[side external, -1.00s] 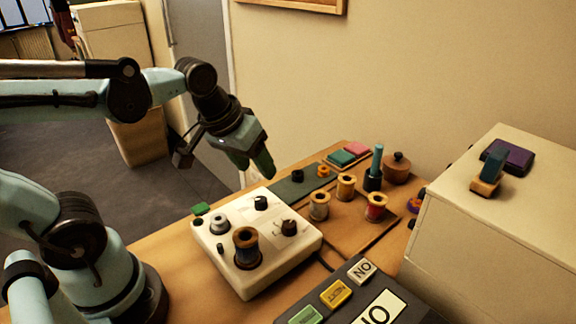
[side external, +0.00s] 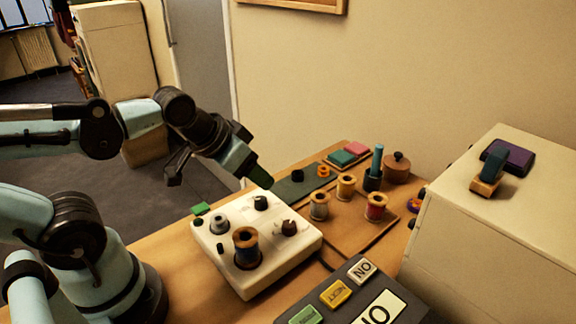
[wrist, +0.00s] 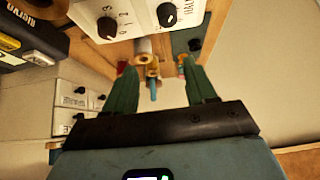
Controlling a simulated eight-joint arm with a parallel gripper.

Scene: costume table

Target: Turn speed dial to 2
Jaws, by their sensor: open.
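A white control box (side external: 240,281) sits on the wooden table. A dark dial (side external: 289,227) on its right side appears in the wrist view as a black knob (wrist: 107,27) with the numbers 0 to 3 beside it. I cannot tell which number it points at. A second black dial (side external: 261,202) stands farther back and shows in the wrist view (wrist: 167,14) beside a label that starts with "HALF". My gripper (side external: 259,177) is tilted above and behind the box, clear of both dials. In the wrist view its green fingers (wrist: 158,76) are apart, with nothing held between them.
A thread spool (side external: 246,250) stands upright on the box. More spools (side external: 346,186) and a wooden pot (side external: 397,168) stand behind it.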

